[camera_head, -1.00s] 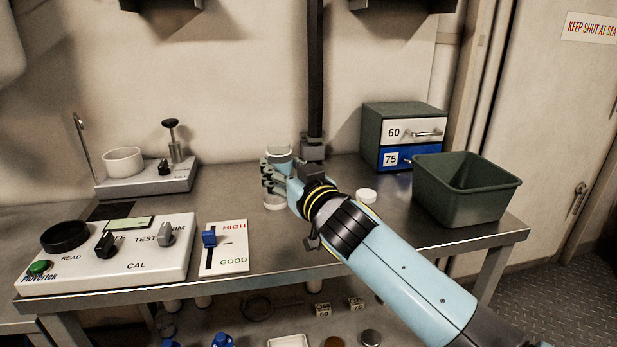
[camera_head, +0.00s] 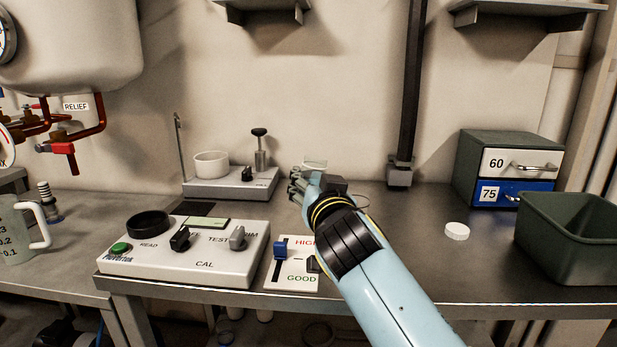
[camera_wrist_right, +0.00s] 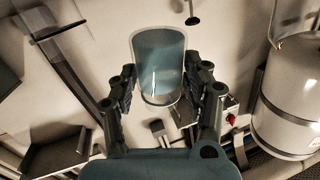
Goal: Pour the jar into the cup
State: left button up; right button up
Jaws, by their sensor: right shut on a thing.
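My right gripper (camera_head: 302,182) is shut on a clear glass jar (camera_head: 316,163). Only the jar's upper part shows past the fingers in the head view. In the right wrist view the jar (camera_wrist_right: 158,55) sits between both fingers (camera_wrist_right: 160,85) and looks bluish and see-through; I cannot tell its contents clearly. A white round cup (camera_head: 212,165) stands on a grey stand plate (camera_head: 232,187), left of the jar and apart from it. My left gripper is not in view.
A meter box (camera_head: 185,255) and a HIGH/GOOD slider card (camera_head: 292,264) lie in front. A graduated jug (camera_head: 18,230) stands at left. A white lid (camera_head: 457,231), a green bin (camera_head: 570,240) and a drawer box (camera_head: 505,165) are at right. A dark post (camera_head: 408,100) rises behind.

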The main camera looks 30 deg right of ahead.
jog(key=d+m+p, duration=0.1)
jog(key=d+m, duration=0.1)
jog(key=d+f+m+g+y+p, duration=0.1)
jog(key=d+m, duration=0.1)
dwell(0.3)
dwell(0.4)
jog(key=shift+s+a+r+m+y+p, duration=0.15)
jog(key=shift+r+m+y+p, duration=0.25)
jog(key=shift+m+p, duration=0.55)
